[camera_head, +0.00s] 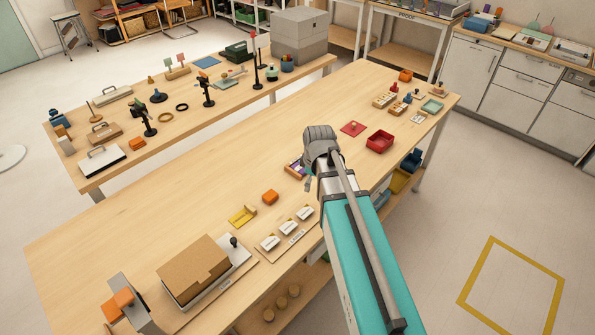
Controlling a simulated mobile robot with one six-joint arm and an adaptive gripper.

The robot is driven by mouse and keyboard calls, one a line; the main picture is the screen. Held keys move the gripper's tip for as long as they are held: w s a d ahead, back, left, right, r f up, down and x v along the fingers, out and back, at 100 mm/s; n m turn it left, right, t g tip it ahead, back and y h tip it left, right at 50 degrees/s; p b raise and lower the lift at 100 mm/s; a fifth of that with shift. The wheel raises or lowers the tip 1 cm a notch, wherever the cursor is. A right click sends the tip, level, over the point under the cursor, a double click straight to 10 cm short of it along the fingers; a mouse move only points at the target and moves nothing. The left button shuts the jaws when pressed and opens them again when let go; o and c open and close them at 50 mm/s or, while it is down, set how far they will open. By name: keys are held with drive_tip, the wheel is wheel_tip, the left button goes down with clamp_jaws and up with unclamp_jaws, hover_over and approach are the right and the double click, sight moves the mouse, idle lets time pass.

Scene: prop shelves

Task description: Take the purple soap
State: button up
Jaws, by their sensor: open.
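A small purple item (293,166), which may be the purple soap, shows in a small wooden holder (301,174) near the middle of the front table. It is small and partly hidden by my arm, so its shape is unclear. My gripper (308,182) is just to the right of the holder, at the end of my teal arm. It is open, and its fingers are mostly hidden behind my wrist. I cannot tell whether it touches the holder or the purple item.
An orange block (270,197), a yellow tray (242,216) and white labelled packs (288,229) lie nearby on the front table (160,215). A red tray (380,141) and red mat (352,128) lie right of my arm. A cardboard box (194,270) stands front left.

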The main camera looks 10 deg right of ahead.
drive_tip(key=w+n+t, duration=0.2)
drive_tip(key=w+n, duration=1.1)
drive_tip(key=n, duration=0.1)
drive_tip(key=shift+w+d+r, duration=0.25)
drive_tip(key=shift+w+d, duration=0.1)
drive_tip(key=shift+w, duration=0.05)
drive_tip(key=shift+f, duration=0.1)
drive_tip(key=b, duration=0.8)
approach(300, 168)
drive_tip(key=x, duration=0.4)
drive_tip(key=shift+d+f, duration=0.15)
drive_tip(key=shift+f, duration=0.25)
drive_tip(key=shift+w+f+b, duration=0.1)
drive_tip(key=shift+b, duration=0.25)
drive_tip(key=shift+a+b+x, duration=0.2)
drive_tip(key=shift+b+x, duration=2.1)
drive_tip(key=shift+x, duration=0.2)
drive_tip(key=c, duration=0.9)
